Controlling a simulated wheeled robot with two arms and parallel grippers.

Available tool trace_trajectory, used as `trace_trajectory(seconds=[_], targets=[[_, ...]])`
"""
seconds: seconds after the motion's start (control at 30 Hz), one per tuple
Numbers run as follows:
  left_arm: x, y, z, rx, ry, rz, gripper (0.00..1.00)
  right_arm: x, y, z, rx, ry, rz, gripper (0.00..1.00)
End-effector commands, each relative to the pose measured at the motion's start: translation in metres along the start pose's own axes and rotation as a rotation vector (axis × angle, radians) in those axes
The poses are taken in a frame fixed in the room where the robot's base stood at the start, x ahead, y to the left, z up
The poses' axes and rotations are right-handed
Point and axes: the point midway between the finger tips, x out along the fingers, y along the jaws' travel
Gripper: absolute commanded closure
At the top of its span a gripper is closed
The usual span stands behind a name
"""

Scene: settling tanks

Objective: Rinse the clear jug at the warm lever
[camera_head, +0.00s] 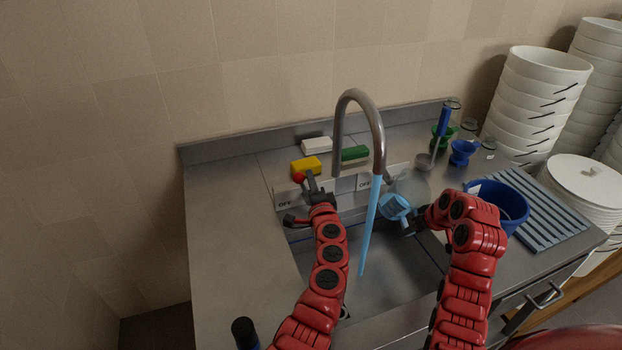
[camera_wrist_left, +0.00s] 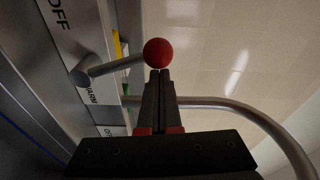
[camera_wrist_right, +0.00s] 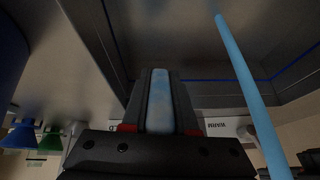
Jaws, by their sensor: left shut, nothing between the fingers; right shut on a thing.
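The clear jug (camera_head: 411,187) shows in the head view over the right side of the sink, with a light-blue part (camera_head: 396,207) towards the stream. My right gripper (camera_head: 420,216) is shut on it; in the right wrist view a light-blue piece (camera_wrist_right: 159,100) sits between the fingers. The blue water stream (camera_head: 370,228) falls from the tap (camera_head: 376,125) just left of the jug. The warm lever's red knob (camera_head: 299,177) also shows in the left wrist view (camera_wrist_left: 157,52), near a WARM label. My left gripper (camera_wrist_left: 155,82) is shut and empty right at the knob; contact is unclear.
A yellow sponge (camera_head: 306,166), a white block (camera_head: 317,145) and a green block (camera_head: 355,153) lie behind the levers. A blue tub (camera_head: 513,205) and a ridged rack (camera_head: 548,228) stand right of the sink. Stacked white bowls (camera_head: 535,100) fill the far right. The left counter is mostly clear.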

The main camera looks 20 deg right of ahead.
Motion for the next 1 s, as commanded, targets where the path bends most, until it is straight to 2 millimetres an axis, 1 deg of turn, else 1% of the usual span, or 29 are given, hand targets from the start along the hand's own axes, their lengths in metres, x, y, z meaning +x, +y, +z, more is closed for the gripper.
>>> trace_trajectory(seconds=[0.07, 0.27, 0.4, 0.6, 0.87, 1.0], targets=[[0.0, 0.003, 0.002, -0.013, -0.001, -0.003, 1.0, 0.004, 0.0, 0.002, 0.0, 0.001, 0.0, 1.0], [-0.002, 0.009, 0.015, -0.128, -0.002, -0.019, 1.0, 0.027, 0.003, 0.015, 0.0, 0.0, 0.0, 1.0], [-0.003, 0.006, 0.022, -0.203, -0.002, -0.031, 1.0, 0.039, 0.004, 0.021, 0.0, 0.001, 0.0, 1.0], [-0.003, 0.001, 0.023, -0.227, -0.002, -0.033, 1.0, 0.038, 0.004, 0.021, 0.0, 0.001, 0.0, 1.0], [-0.004, 0.001, 0.022, -0.226, -0.001, -0.033, 1.0, 0.038, 0.004, 0.021, 0.0, 0.001, 0.0, 1.0], [-0.011, 0.0, 0.021, -0.227, 0.001, -0.035, 1.0, 0.037, 0.003, 0.02, 0.0, 0.001, 0.0, 1.0]])
